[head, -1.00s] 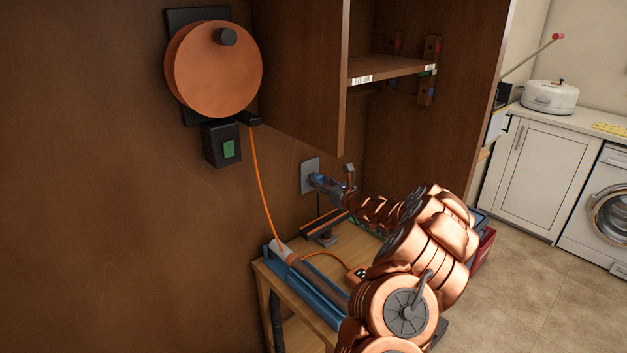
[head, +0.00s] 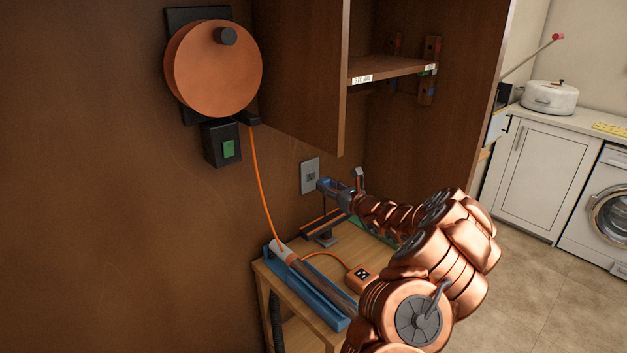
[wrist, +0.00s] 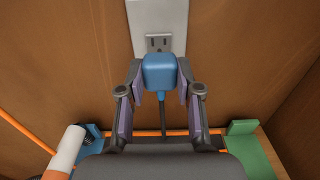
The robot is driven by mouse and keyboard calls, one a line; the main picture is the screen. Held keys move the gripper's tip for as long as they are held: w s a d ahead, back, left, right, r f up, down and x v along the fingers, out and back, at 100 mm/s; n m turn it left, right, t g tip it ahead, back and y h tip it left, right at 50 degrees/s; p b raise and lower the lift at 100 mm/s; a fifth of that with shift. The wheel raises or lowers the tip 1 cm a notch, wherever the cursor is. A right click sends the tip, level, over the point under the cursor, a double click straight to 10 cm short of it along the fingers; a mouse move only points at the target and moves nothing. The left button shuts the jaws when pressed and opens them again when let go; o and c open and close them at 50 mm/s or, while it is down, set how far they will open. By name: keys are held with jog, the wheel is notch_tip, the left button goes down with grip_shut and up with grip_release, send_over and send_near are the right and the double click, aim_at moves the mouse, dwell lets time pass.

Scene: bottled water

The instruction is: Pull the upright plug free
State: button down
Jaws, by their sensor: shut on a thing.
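The blue plug (wrist: 160,72) sits between the two fingertips of my gripper (wrist: 159,82) in the wrist view, and the fingers are shut on it. A dark cord hangs down from the plug. The grey outlet plate (wrist: 158,22) is on the brown wall behind it, with one socket face showing just above the plug. In the head view my gripper (head: 333,189) holds the plug (head: 323,185) in front and to the right of the outlet plate (head: 310,176). The plug's prongs are hidden.
A wooden bench (head: 337,262) below holds a blue tray (head: 305,289) and an orange outlet box (head: 362,278). An orange cord (head: 260,180) runs down from a copper reel (head: 214,68). An open cabinet (head: 385,69) hangs above my arm.

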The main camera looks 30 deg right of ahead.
jog(key=shift+s+d, duration=0.1)
jog(key=shift+s, duration=0.5)
jog(key=shift+s, duration=0.1)
jog(key=s+a+f+n+g+y, duration=0.1)
jog(key=a+f+n+g+y, duration=0.1)
jog(key=a, duration=0.9)
jog(key=s+a+f+n+g+y, duration=0.2)
jog(key=a+y, duration=0.4)
jog(key=a, duration=0.6)
jog(key=s+a+f+n+g+y, duration=0.2)
jog(key=a+n+g+y, duration=0.1)
jog(key=a, duration=0.9)
jog(key=shift+s+n+y, duration=0.15)
jog(key=shift+n+y, duration=0.45)
jog(key=shift+n, duration=0.5)
jog(key=shift+f, duration=0.15)
